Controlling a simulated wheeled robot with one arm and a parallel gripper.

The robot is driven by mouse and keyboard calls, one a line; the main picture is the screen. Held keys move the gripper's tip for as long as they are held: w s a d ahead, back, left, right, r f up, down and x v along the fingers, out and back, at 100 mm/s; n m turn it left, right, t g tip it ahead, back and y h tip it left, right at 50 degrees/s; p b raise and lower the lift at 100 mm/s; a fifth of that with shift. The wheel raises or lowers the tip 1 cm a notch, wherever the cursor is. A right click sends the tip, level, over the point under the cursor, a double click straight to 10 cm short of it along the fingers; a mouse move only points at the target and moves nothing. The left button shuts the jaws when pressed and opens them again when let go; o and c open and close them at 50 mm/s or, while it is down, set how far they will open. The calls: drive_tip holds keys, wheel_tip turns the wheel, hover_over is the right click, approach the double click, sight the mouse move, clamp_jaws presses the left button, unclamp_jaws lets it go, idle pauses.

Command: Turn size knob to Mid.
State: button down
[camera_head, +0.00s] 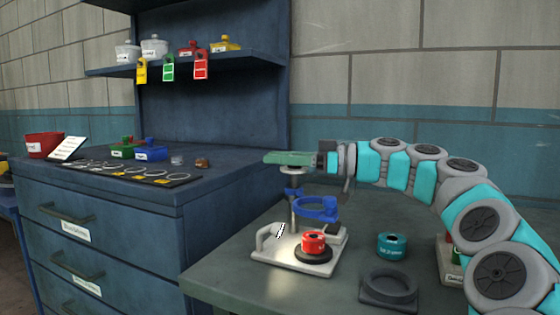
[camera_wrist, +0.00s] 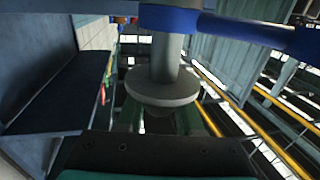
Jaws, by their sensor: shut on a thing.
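My gripper (camera_head: 284,158), with green fingers, reaches left over a grey upright post (camera_head: 294,214) on the right-hand bench. The fingers are shut at the top of this post, on what seems to be the size knob. In the wrist view my gripper (camera_wrist: 160,122) closes around a small part beside a round grey flange (camera_wrist: 163,90) on the post. The fingers and flange hide most of that part. No pointer, scale or "Mid" mark is readable, so the knob's setting cannot be told. A blue ring arm (camera_head: 316,209) is clamped to the post below my gripper.
The post stands on a pale base (camera_head: 275,256) bearing a red labelled piece (camera_head: 313,241) on a dark disc. A teal piece (camera_head: 391,246) and a dark holder (camera_head: 388,288) stand to the right. A blue cabinet (camera_head: 110,225) is at left. The bench front is clear.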

drive_tip(key=shift+g, duration=0.3)
drive_tip(key=c, duration=0.6)
unclamp_jaws()
drive_tip(key=shift+o, duration=0.2)
wheel_tip(320, 180, up, 3)
drive_tip(key=shift+s+d+r, duration=0.1)
drive_tip(key=shift+s+r, duration=0.05)
drive_tip(key=shift+r, duration=0.05)
drive_tip(key=s+d+b, duration=0.1)
drive_tip(key=s+d, duration=0.1)
drive_tip(key=s, duration=0.5)
drive_tip(key=s+d+r+b, duration=0.1)
drive_tip(key=s+d+b, duration=0.1)
drive_tip(key=s, duration=0.6)
drive_tip(key=shift+d+r+b, duration=0.25)
drive_tip(key=shift+d+b, duration=0.05)
drive_tip(key=shift+d, duration=0.2)
